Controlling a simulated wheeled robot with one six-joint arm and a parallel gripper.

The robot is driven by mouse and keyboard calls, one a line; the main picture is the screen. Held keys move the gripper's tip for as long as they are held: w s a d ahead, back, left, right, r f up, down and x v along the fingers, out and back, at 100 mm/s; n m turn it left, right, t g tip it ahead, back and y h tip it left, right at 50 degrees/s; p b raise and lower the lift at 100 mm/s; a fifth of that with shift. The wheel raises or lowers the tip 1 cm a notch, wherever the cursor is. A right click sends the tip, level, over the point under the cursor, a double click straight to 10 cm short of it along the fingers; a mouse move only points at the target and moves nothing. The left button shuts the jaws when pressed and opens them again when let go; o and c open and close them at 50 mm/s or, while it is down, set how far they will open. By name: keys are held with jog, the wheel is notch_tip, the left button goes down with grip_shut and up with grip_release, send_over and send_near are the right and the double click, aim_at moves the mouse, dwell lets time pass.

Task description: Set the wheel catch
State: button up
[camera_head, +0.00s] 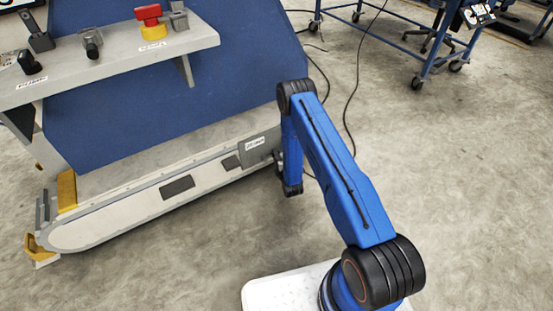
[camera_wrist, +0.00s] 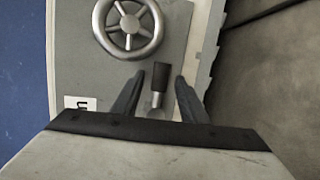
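In the wrist view, a grey metal handwheel (camera_wrist: 153,22) with spokes is at the top, on a grey plate. Below it is a small catch with a dark grip (camera_wrist: 160,76) and a pale metal stem, which I take to be the wheel catch. My gripper (camera_wrist: 161,78) is open, with one dark finger on each side of the catch. Gaps show between the fingers and the catch, and I see no clear contact. In the head view my forearm hangs at the right end of the low beam, and the fingers, wheel and catch cannot be made out.
A pale low beam (camera_head: 130,213) runs along the blue cabinet (camera_head: 190,100), with a yellow block (camera_head: 67,190) at its left end. A shelf (camera_head: 120,52) above carries several controls, including a red and yellow one.

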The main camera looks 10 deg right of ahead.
jog(key=shift+s, duration=0.1)
jog(key=v, duration=1.7)
